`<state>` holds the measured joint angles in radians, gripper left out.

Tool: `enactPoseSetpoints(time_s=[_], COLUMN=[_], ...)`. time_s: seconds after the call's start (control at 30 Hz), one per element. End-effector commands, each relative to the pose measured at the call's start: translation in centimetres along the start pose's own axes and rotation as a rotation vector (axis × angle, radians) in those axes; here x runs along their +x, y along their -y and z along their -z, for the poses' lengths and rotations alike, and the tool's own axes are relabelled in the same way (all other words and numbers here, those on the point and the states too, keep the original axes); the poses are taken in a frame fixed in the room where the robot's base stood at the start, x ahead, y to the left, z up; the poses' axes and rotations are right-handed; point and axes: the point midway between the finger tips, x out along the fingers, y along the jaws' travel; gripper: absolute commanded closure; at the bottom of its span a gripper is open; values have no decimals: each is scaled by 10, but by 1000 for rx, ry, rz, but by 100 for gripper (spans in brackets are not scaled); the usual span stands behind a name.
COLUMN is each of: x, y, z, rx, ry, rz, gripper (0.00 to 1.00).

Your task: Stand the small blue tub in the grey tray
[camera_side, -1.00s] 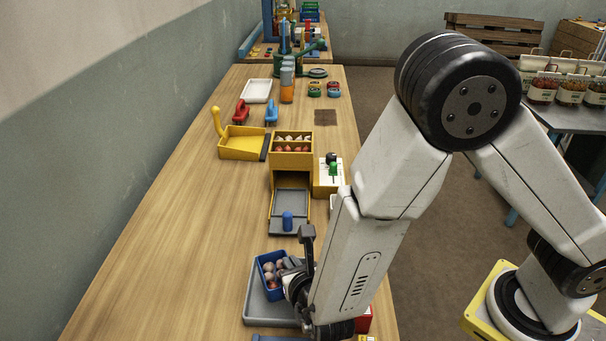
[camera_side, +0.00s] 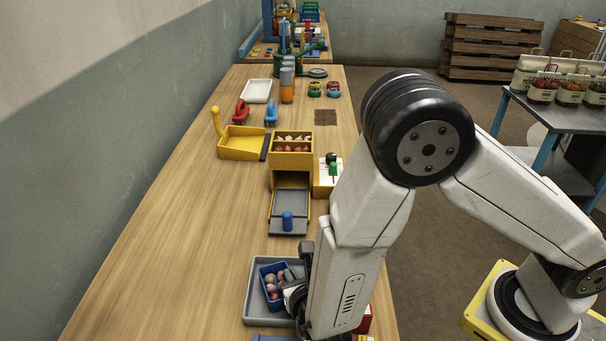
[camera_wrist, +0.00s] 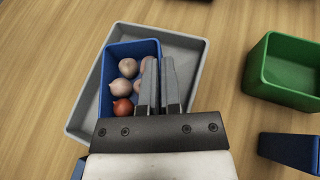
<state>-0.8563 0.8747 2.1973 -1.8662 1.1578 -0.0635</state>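The small blue tub (camera_side: 264,284) holds several round onion-like items and one red one. It is inside the grey tray (camera_side: 252,312) and looks upright and level; whether its base touches the tray floor is hard to tell. In the wrist view the tub (camera_wrist: 106,80) lies within the rim of the tray (camera_wrist: 203,50). My gripper (camera_wrist: 160,65) has its fingers close together around the tub's right wall, one inside and one outside. In the side view my gripper (camera_side: 302,285) is mostly hidden by my arm.
A green bin (camera_wrist: 270,85) and a dark blue object (camera_wrist: 290,150) lie right of the tray in the wrist view. A yellow dispenser with a grey chute (camera_side: 289,205) and a blue peg (camera_side: 287,221) stands beyond the tray. The table to the left is clear.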

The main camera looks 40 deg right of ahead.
Motion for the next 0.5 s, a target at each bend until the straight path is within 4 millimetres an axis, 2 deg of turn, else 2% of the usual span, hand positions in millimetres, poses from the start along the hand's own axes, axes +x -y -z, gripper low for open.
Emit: enactPoseSetpoints(time_s=[0.5], x=[5], y=[0], z=[10], rx=[5], ry=[-8], rz=[-2], gripper=[100])
